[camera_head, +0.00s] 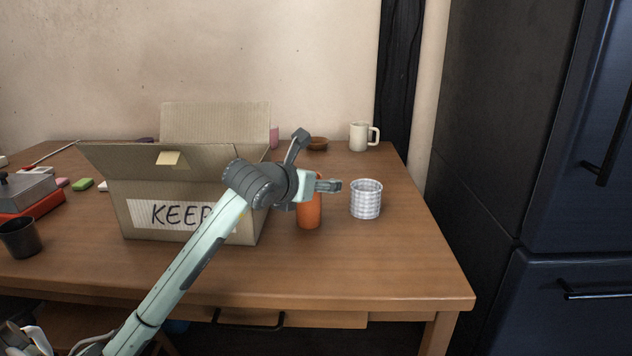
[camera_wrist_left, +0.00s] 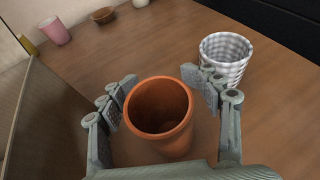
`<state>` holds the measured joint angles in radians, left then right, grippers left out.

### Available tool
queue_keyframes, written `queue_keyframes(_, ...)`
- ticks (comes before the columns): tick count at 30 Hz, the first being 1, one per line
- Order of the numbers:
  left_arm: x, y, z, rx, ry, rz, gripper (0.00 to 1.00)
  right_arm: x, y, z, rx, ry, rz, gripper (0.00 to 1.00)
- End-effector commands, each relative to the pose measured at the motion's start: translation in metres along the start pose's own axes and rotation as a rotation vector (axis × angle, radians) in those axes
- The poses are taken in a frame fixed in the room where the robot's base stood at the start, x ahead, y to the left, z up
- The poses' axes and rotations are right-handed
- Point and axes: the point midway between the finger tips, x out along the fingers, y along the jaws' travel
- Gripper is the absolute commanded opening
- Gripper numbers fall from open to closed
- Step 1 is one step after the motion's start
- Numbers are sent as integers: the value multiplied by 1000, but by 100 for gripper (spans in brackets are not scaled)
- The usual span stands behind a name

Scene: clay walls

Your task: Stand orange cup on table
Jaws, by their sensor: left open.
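The orange cup (camera_head: 310,214) stands upright on the wooden table (camera_head: 330,262), to the right of the cardboard box. My left gripper (camera_head: 328,186) is at the cup's top and hides part of it. In the left wrist view the orange cup (camera_wrist_left: 160,112) shows its open mouth, between the two spread fingers of my left gripper (camera_wrist_left: 163,95). The fingers are open, one on each side of the cup. My right gripper is in neither view.
A checkered cup (camera_head: 366,200) stands just right of the orange cup. The open cardboard box (camera_head: 130,190) marked KEEP is on the left. A cream mug (camera_head: 360,136) and a brown bowl (camera_head: 317,144) are behind. A dark cup (camera_head: 19,238) stands far left. The table's front is clear.

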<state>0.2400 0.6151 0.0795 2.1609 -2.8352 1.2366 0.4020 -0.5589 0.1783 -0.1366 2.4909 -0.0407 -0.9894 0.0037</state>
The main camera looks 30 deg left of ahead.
Motion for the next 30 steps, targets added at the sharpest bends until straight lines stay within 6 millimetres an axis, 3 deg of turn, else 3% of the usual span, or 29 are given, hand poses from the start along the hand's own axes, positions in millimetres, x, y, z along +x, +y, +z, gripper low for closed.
queue_keyframes(10,-3,0,3,0,-1,0,61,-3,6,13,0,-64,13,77)
queue_keyframes(22,-101,0,2,3,-3,0,61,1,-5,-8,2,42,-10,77)
queue_keyframes(30,-108,-1,4,-1,2,-2,61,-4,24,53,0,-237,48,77)
